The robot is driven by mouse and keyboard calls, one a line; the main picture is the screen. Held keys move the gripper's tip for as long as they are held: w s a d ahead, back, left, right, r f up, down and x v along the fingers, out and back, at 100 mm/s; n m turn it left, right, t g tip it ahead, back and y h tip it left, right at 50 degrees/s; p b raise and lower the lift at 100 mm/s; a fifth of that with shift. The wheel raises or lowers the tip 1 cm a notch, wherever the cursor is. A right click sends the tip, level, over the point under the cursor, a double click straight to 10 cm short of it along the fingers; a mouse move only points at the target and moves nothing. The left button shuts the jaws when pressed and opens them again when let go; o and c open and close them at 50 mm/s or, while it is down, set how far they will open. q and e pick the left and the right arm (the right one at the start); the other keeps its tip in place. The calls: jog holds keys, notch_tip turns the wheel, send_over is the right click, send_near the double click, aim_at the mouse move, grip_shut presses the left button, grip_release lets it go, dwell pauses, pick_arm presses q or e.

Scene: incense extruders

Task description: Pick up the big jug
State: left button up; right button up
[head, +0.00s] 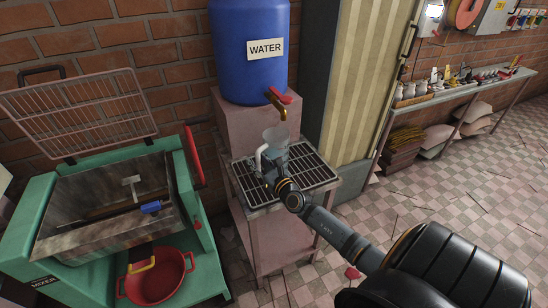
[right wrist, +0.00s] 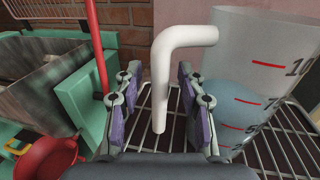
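The big jug (head: 276,141) is clear, with a white handle, and stands upright on the metal grate (head: 318,181) under the water tap. In the right wrist view the jug (right wrist: 250,75) has red level marks and bluish water inside. Its white handle (right wrist: 163,80) stands between the fingers of my right gripper (right wrist: 157,105), with gaps on both sides. My right gripper (head: 268,176) is open at the handle side of the jug, and hides part of the jug's lower body in the head view. My left gripper is not in view.
A blue water barrel (head: 247,75) with a tap (head: 278,104) is above the jug. A green mixer (head: 45,215) with a red bucket (head: 155,280) stands at the left. A cream cabinet (head: 362,85) and a shelf (head: 450,95) of small items are at the right.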

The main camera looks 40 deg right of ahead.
grip_shut()
jog(key=shift+w+r, duration=0.1)
dwell(0.5)
